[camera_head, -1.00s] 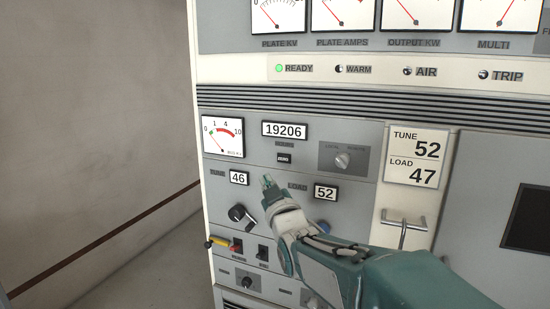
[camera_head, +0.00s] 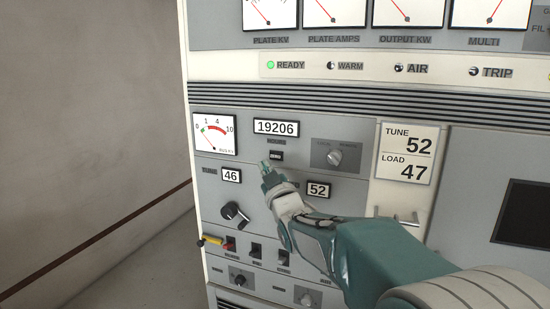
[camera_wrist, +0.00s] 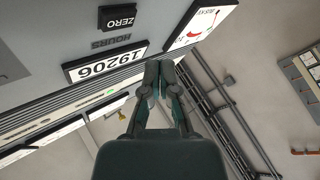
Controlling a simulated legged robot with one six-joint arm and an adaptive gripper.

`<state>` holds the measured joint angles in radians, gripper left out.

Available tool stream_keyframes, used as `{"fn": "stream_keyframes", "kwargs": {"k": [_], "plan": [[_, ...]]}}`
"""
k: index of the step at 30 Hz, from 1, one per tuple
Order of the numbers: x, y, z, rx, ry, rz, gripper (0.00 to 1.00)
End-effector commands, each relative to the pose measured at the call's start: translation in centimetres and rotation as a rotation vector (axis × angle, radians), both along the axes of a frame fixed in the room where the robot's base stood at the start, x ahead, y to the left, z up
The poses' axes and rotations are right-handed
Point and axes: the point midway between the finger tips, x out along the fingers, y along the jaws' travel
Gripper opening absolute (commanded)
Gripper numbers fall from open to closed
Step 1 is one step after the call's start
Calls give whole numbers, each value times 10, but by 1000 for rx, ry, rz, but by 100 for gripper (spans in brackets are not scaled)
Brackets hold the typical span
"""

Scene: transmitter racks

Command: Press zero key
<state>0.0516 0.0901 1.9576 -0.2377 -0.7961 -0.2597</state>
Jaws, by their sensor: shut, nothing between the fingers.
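The zero key (camera_head: 276,156) is a small black key marked ZERO on the grey panel, just below the hours counter reading 19206 (camera_head: 276,128). In the wrist view the zero key (camera_wrist: 118,17) shows upside down near the top edge, with the counter (camera_wrist: 106,62) below it. My gripper (camera_head: 265,165) is shut and empty, its tip just below and slightly left of the key in the head view. In the wrist view my gripper's fingertips (camera_wrist: 159,66) are together, to the right of the counter. I cannot tell the gap between the tip and the panel; contact with the key does not show.
A small meter (camera_head: 214,135) is left of the counter. A black knob (camera_head: 234,213) and a yellow-and-red handle (camera_head: 216,242) are lower left. A metal door handle (camera_head: 404,219) is right of my arm. Open floor lies left of the rack.

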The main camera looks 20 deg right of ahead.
Motion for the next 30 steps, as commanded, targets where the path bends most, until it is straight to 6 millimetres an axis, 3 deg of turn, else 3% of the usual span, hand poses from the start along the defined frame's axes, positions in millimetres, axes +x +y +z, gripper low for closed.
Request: {"fn": "stream_keyframes", "kwargs": {"k": [10,30], "plan": [[27,-20,-1,0,0,-1,0],[29,-22,0,0,1,0,0]]}}
